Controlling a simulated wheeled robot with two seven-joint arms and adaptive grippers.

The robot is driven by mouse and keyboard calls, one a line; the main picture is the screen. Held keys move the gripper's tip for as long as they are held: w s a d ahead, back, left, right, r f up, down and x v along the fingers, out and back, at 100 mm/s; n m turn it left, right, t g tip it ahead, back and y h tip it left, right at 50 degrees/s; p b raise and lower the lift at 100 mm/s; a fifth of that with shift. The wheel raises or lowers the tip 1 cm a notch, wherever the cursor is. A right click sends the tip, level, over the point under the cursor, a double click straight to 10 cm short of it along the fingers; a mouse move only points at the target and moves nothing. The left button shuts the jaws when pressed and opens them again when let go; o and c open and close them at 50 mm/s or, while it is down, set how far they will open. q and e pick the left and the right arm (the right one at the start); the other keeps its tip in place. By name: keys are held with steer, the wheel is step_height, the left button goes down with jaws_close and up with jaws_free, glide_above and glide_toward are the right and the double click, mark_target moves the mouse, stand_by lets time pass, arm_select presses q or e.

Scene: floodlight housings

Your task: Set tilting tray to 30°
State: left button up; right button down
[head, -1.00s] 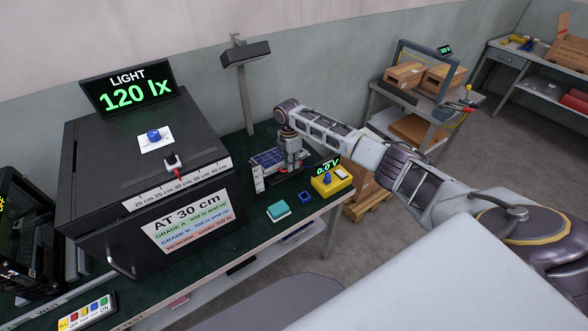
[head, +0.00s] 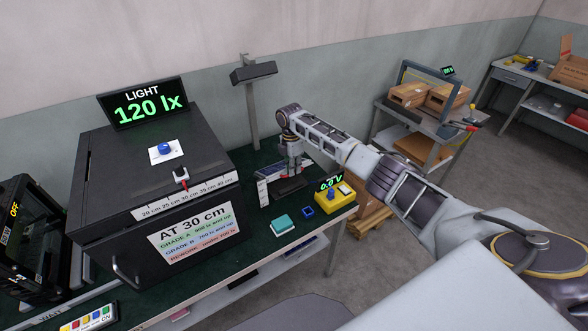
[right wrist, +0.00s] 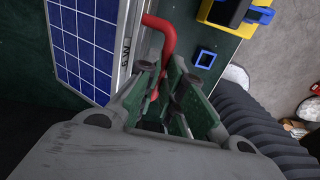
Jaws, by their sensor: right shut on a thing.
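The tilting tray carries a blue solar panel with white grid lines, which shows best in the right wrist view (right wrist: 82,42). In the head view the tray (head: 288,188) stands at the right part of the green bench, partly hidden by my right gripper (head: 291,168). A white upright scale plate (head: 263,192) is at its left side; its marks are too small to read. In the right wrist view my right gripper (right wrist: 165,98) is shut on a red bent handle (right wrist: 165,35) beside the panel's edge. My left gripper is not in view.
A yellow meter box (head: 335,200) reading 0.0 V, a blue square frame (head: 308,211) and a teal block (head: 282,225) lie close to the tray. A lamp on a post (head: 253,73) stands behind. A large black light box (head: 150,190) fills the bench's left.

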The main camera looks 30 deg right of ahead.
steer(key=shift+w, duration=0.2)
steer(key=c, duration=1.9)
jaws_free()
steer(key=o, duration=0.4)
steer(key=shift+w+f, duration=0.3)
steer(key=shift+w, duration=0.05)
steer(key=shift+w+a+r, duration=0.1)
steer(key=shift+w+r, duration=0.05)
steer(key=shift+r, duration=2.9)
steer(key=shift+w+r, duration=0.1)
steer(key=shift+r, duration=2.95)
steer(key=shift+f, duration=0.1)
